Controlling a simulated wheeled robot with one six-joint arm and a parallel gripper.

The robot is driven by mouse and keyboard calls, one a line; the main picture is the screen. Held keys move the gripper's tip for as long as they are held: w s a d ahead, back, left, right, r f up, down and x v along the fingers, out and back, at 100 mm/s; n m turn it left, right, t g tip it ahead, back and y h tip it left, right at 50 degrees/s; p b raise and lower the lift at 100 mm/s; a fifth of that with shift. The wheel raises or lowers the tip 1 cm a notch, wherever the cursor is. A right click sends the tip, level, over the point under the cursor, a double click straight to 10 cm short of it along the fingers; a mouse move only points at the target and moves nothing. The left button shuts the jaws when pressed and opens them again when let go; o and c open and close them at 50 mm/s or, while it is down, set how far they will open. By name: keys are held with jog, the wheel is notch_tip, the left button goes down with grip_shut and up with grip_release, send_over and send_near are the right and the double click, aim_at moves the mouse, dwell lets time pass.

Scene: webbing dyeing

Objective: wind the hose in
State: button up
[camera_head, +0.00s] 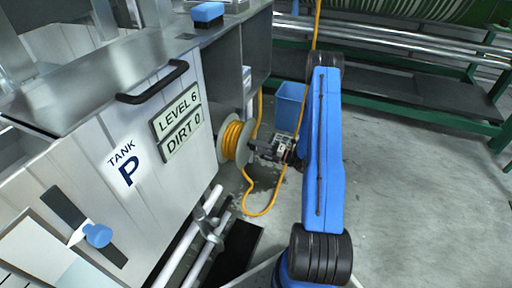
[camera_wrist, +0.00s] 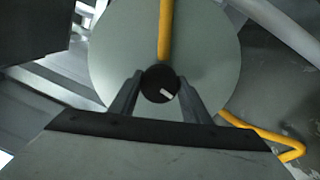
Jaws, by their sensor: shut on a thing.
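The hose reel (camera_head: 222,150) is mounted on the side of the tank, with yellow hose (camera_head: 233,134) wound on its drum. A loop of loose hose hangs below it to the floor (camera_head: 262,213). My gripper (camera_head: 258,149) is at the outer face of the reel. In the wrist view, the reel's pale round side plate (camera_wrist: 215,55) fills the middle. A yellow bar (camera_wrist: 165,32) runs down to a round black knob (camera_wrist: 159,85) with a small white mark. My gripper's two fingers (camera_wrist: 160,92) are shut on this knob, one on each side.
The tank (camera_head: 85,165) reads "TANK P", "LEVEL 6", "DIRT 0" and has a black handle (camera_head: 152,83). A blue bin (camera_head: 289,104) stands behind the gripper. White pipes (camera_head: 190,240) run low below the reel. A green-framed rack (camera_head: 420,115) stands behind. The floor at right is clear.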

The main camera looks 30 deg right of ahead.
jog(key=m, duration=0.6)
jog(key=shift+r+t+h, duration=0.1)
jog(key=shift+t+h, duration=0.2)
jog(key=shift+h, duration=0.1)
jog(key=shift+m, duration=0.3)
jog(key=shift+d, duration=0.1)
jog(key=o, duration=1)
jog(key=v, duration=1.7)
jog(key=shift+s+d, duration=0.1)
